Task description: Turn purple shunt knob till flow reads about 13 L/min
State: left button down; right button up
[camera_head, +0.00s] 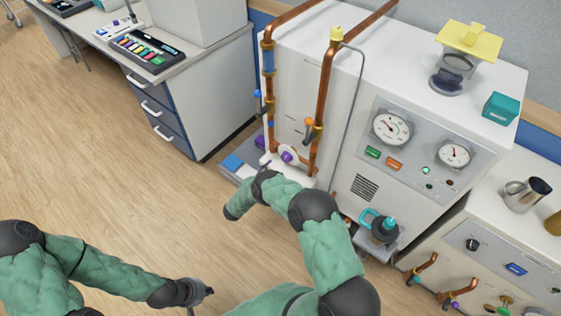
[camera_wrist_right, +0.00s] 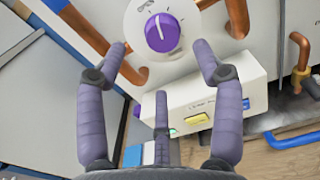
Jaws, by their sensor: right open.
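The purple knob (camera_wrist_right: 162,32) sits on a round white dial with tick marks; its white pointer line points up and slightly left in the right wrist view. In the head view the purple knob (camera_head: 287,156) is low on the copper piping at the machine's left side. My right gripper (camera_wrist_right: 162,55) is open, its fingers spread just short of the knob, with nothing between them. In the head view my right gripper (camera_head: 267,167) is partly hidden by its arm. My left gripper (camera_head: 197,292) is low over the floor, away from the machine. Two dial gauges (camera_head: 392,128) (camera_head: 454,154) are too small to read.
Copper pipes (camera_head: 323,95) with an orange-handled valve (camera_head: 309,126) rise above the knob. A white box with a yellow button (camera_wrist_right: 198,119) is below it. A drawer desk (camera_head: 160,100) stands to the left. The wooden floor (camera_head: 130,205) is clear.

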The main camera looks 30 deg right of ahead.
aim_at(284, 158)
jog(key=b+x, duration=0.1)
jog(key=x, duration=0.6)
jog(key=shift+w+d+b, duration=0.1)
jog(key=shift+d+b, duration=0.25)
jog(key=c, duration=1.1)
jog(key=shift+c, duration=0.2)
